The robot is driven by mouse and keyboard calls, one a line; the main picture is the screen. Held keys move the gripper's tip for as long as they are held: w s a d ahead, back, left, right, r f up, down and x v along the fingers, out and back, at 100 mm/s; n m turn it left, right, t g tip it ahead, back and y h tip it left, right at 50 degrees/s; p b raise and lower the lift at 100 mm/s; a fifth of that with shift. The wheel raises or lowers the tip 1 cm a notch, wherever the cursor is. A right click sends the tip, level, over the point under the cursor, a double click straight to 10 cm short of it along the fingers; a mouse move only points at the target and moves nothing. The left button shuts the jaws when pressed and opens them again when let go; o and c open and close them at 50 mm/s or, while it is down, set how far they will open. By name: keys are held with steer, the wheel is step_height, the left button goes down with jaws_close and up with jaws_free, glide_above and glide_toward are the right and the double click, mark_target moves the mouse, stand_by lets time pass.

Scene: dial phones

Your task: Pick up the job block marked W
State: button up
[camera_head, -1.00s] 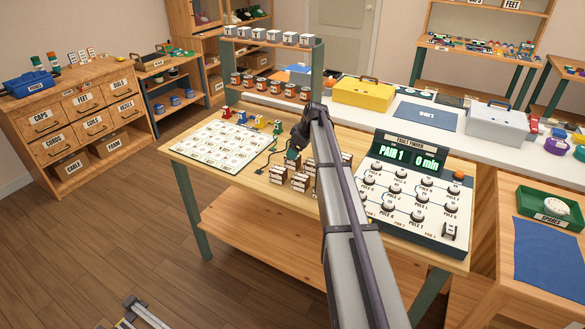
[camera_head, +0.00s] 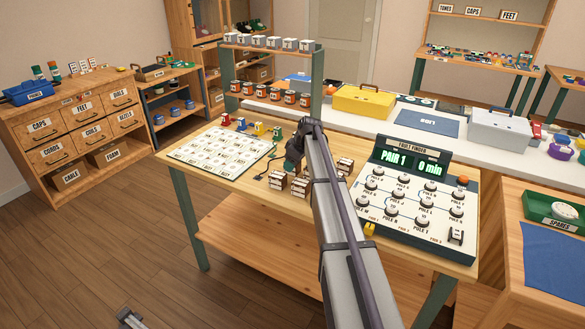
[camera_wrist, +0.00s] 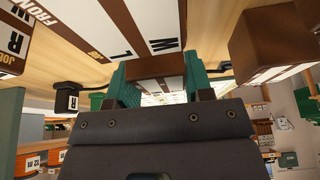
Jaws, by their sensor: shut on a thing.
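Several brown-and-white job blocks (camera_head: 299,187) stand in a cluster on the wooden workbench (camera_head: 225,195). My gripper (camera_head: 290,166) is down at the back left of this cluster, and my arm hides part of it. In the wrist view, the green fingers of my gripper (camera_wrist: 160,78) are shut on a brown-and-white block (camera_wrist: 158,66). A white label above the fingers carries a letter that reads as M or an upside-down W; I cannot tell which. Another block (camera_wrist: 15,45) at the left shows R, and one (camera_wrist: 275,40) stands close at the right. The held block is hidden in the head view.
A white card grid (camera_head: 220,150) lies left of the blocks, with small coloured pieces (camera_head: 258,128) behind it. The fault finder panel (camera_head: 415,200) stands at the right, reading PAIR 1 and 0 min.

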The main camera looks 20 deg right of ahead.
steer(key=shift+c, duration=0.9)
steer(key=shift+r, duration=0.1)
step_height(320, 180, up, 10)
steer(key=p, duration=1)
steer(key=shift+r, duration=0.1)
